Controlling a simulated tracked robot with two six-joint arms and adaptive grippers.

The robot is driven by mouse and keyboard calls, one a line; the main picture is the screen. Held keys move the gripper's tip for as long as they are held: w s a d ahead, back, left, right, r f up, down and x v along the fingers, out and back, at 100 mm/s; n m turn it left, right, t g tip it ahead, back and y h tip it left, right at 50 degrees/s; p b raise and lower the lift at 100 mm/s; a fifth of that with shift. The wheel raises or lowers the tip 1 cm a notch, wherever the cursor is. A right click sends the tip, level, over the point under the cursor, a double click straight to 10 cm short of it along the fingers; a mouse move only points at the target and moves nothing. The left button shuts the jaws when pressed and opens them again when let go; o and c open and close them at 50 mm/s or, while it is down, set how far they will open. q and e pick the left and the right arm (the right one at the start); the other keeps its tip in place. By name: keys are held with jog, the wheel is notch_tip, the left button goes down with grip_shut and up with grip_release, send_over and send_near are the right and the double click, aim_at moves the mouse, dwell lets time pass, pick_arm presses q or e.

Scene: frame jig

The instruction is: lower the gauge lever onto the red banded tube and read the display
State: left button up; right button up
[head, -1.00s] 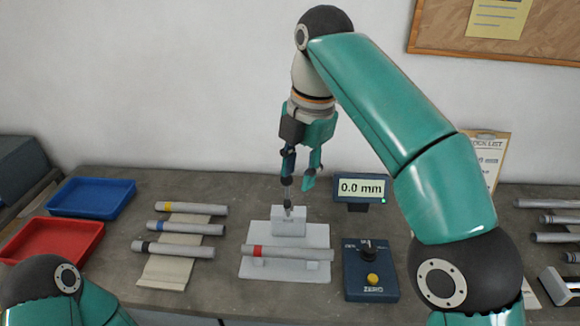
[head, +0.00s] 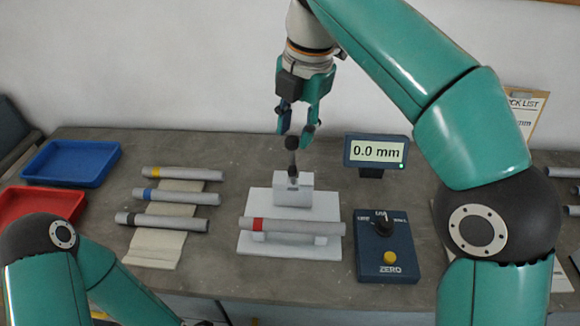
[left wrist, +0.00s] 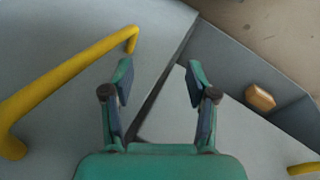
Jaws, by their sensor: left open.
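The grey tube with a red band (head: 290,227) lies across the white gauge base (head: 258,198). The gauge lever (head: 292,158) stands upright on the white block behind the tube, its dark knob at the top, apart from the tube. My right gripper (head: 296,131) points down from above, its fingers apart, with the knob just below and between the tips; contact cannot be told. The display (head: 375,151) reads 0.0 mm. My left gripper (left wrist: 158,84) is open and empty in the left wrist view; its fingers are outside the head view.
A blue control box (head: 375,265) with a yellow ZERO button stands right of the gauge. Several banded tubes lie left of it on a beige rest (head: 150,250). Blue (head: 70,160) and red (head: 30,203) trays stand at far left. Bare table (head: 225,265) lies between the rest and the gauge.

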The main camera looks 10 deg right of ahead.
aim_at(291, 158)
jog(key=f, duration=0.2)
jog(key=f+b, duration=0.1)
jog(key=f, duration=0.2)
jog(key=f+b, duration=0.1)
jog(key=f, duration=0.1)
jog(key=shift+w+a+f, duration=0.3)
jog(key=shift+a+f, duration=0.05)
jog(key=shift+f, duration=0.05)
jog(key=shift+r, duration=0.1)
jog(key=c, duration=0.6)
